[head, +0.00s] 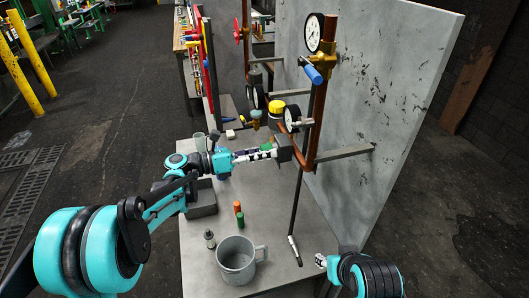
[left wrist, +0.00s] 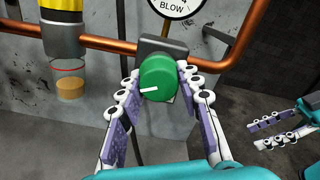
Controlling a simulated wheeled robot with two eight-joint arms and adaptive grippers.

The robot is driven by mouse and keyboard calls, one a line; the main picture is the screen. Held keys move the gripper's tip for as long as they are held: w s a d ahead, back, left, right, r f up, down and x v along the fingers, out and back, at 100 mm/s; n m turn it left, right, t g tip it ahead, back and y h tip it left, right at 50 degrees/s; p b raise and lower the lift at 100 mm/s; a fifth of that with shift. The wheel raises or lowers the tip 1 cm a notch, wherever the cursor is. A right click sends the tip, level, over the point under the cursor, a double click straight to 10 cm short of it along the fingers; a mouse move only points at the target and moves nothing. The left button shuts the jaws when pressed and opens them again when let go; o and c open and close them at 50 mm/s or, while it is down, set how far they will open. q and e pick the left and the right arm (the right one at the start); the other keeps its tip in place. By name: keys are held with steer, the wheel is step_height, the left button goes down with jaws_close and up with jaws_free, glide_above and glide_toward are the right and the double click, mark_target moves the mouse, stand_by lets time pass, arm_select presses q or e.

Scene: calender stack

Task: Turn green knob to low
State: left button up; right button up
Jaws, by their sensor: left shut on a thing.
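The green knob (left wrist: 158,78) sits on a dark block on the copper pipe, facing me in the left wrist view. Its white pointer mark points left and slightly down in that view. My left gripper (left wrist: 158,88) is shut on the knob, with one finger on each side of it. In the head view the left gripper (head: 272,153) reaches in from the left to the dark block, and the knob is mostly hidden by the fingers. My right gripper (head: 322,261) is low at the right in the head view; its fingers show apart and empty in the left wrist view (left wrist: 272,132).
A gauge marked "BLOW" (left wrist: 173,6) is just above the knob. A yellow-topped part (left wrist: 62,20) hangs from the pipe at left. A grey mug (head: 235,261), orange and green cylinders and a small bottle stand on the table (head: 201,260). A grey panel (head: 385,90) rises behind.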

arm_select(q)
steer(key=n, duration=0.7)
steer(key=shift+s, duration=0.1)
stand_by(0.5)
steer(key=o, duration=1.2)
steer(key=shift+c, duration=0.2)
steer(key=v, duration=1.2)
steer(key=shift+d, duration=0.1)
